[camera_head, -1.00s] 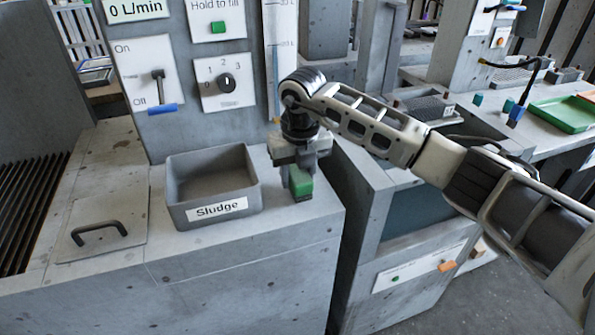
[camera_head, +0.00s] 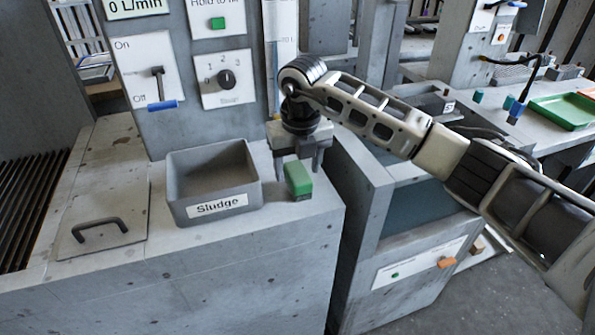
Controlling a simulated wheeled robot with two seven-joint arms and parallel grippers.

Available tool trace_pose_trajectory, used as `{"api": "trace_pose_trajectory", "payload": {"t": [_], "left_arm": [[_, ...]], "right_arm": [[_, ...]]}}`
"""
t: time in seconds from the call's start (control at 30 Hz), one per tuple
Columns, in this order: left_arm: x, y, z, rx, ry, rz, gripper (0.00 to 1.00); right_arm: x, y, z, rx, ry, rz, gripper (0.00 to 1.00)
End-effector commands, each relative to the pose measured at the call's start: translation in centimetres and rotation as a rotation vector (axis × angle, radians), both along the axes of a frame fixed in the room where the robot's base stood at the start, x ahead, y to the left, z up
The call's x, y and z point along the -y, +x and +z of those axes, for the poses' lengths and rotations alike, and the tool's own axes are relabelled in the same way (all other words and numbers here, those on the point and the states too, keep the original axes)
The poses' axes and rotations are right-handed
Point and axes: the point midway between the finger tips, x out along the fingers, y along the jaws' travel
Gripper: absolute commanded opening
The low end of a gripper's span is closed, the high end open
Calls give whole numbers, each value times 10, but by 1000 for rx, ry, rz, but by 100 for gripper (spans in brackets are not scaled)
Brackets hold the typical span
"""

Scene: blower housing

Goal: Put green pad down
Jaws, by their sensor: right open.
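The green pad (camera_head: 298,179) is a small green block with a dark grey lower part. It rests on the grey counter top, just right of the tray marked "Sludge". My right gripper (camera_head: 299,170) points down over it with its jaws open. One finger is to the left of the pad and the other to the right and a little behind. The fingers look apart from the pad. My left gripper is not in the picture.
The grey Sludge tray (camera_head: 213,181) stands close on the left and looks empty. A panel with an On/Off lever (camera_head: 160,88) and a dial (camera_head: 227,80) rises behind. A hatch handle (camera_head: 100,229) is at the left. The counter front is bare.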

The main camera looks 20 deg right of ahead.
Motion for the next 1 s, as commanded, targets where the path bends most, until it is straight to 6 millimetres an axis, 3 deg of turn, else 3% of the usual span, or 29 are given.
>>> {"api": "trace_pose_trajectory", "payload": {"t": [0.2,0.43,0.63,1.0], "left_arm": [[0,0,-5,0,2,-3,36],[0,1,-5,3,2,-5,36],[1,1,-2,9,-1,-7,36],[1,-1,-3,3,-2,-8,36]], "right_arm": [[0,-5,49,7,0,0,60],[0,-10,87,3,-1,0,60],[0,-12,100,0,0,0,60],[0,-12,100,0,0,0,60]]}}
